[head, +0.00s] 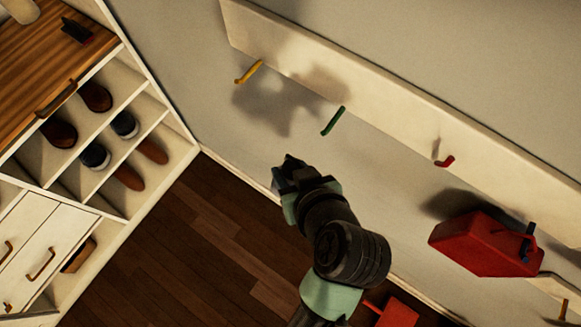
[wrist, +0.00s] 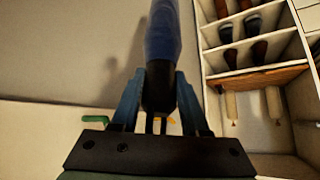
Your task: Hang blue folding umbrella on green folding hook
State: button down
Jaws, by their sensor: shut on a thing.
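The blue folding umbrella (wrist: 163,35) shows in the wrist view, with a dark end between the fingers. My gripper (wrist: 160,95) is shut on that dark end, and the blue part extends away from it. In the head view my gripper (head: 287,168) is in front of the wall, below and left of the green folding hook; I cannot make out the umbrella there. The green hook (head: 333,121) sticks out from the white wall board and is empty. It also shows in the wrist view (wrist: 95,119), left of the fingers.
A yellow hook (head: 249,72) and a red hook (head: 445,161) flank the green one on the white board (head: 380,120). A red bag (head: 480,245) hangs at the right by a blue hook (head: 528,240). A shoe cabinet (head: 165,180) stands at the left.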

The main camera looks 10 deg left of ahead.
jog(key=w+d+f+b, duration=0.1)
jog(key=w+d, duration=0.3)
jog(key=w, duration=0.6)
jog(key=shift+f+b, duration=0.4)
jog(key=shift+b, duration=0.25)
dwell(0.4)
jog(key=shift+w+d, duration=0.1)
jog(key=shift+d, duration=0.05)
dwell(0.5)
